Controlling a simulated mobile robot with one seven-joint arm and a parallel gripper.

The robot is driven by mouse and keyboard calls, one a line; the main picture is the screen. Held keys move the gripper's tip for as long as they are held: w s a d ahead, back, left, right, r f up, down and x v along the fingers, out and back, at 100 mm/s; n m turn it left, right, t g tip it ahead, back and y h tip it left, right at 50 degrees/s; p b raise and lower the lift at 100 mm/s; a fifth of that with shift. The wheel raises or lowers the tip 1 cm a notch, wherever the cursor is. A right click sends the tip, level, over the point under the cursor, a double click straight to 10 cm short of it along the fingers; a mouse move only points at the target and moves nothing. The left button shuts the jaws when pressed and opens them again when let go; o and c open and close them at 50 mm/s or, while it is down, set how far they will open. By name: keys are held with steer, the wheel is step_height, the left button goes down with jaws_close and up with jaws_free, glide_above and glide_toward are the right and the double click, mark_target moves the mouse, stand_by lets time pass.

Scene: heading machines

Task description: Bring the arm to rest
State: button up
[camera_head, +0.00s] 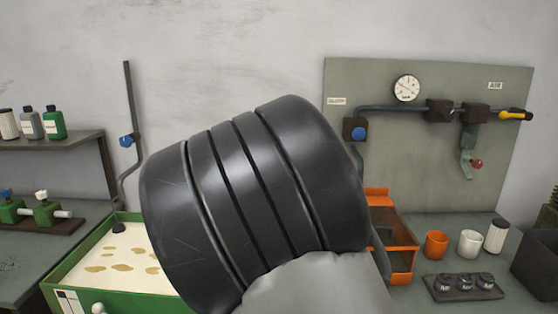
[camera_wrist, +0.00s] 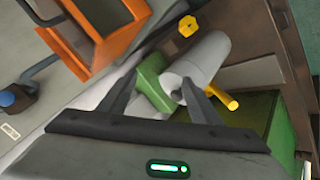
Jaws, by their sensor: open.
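My arm fills the middle of the head view as a large black ribbed link (camera_head: 255,190) with a grey part below it. My gripper does not show in the head view. In the wrist view my gripper (camera_wrist: 159,77) is open, with its two dark fingers apart. A green part and a pale grey cylinder (camera_wrist: 208,58) with a yellow handle (camera_wrist: 222,97) show beyond and between the fingers. I see no clear grip on them; their distance from the fingertips is hard to tell.
An orange tray (camera_head: 403,247) stands right of my arm, with orange (camera_head: 435,245) and white (camera_head: 470,244) cups beside it. A green-rimmed tray (camera_head: 105,255) stands at left. A panel with gauge and pipes (camera_head: 430,150) stands behind. The upper wall area is clear.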

steer(key=s+d+r+m+g+y+b, duration=0.1)
steer(key=s+d+r+m+b, duration=0.15)
steer(key=s, duration=0.75)
steer(key=s+d+r+m+g+b, duration=0.1)
steer(key=s+d+r+m+b, duration=0.2)
steer(key=s, duration=0.6)
steer(key=s+d+r+m+g+y+b, duration=0.1)
steer(key=s+d+r+m, duration=0.2)
steer(key=s, duration=0.7)
step_height(320, 180, up, 18)
steer(key=p, duration=1.7)
steer(key=shift+d+f+g, duration=0.2)
steer(key=shift+g, duration=0.1)
steer(key=shift+s+n, duration=0.1)
steer(key=shift+n, duration=0.15)
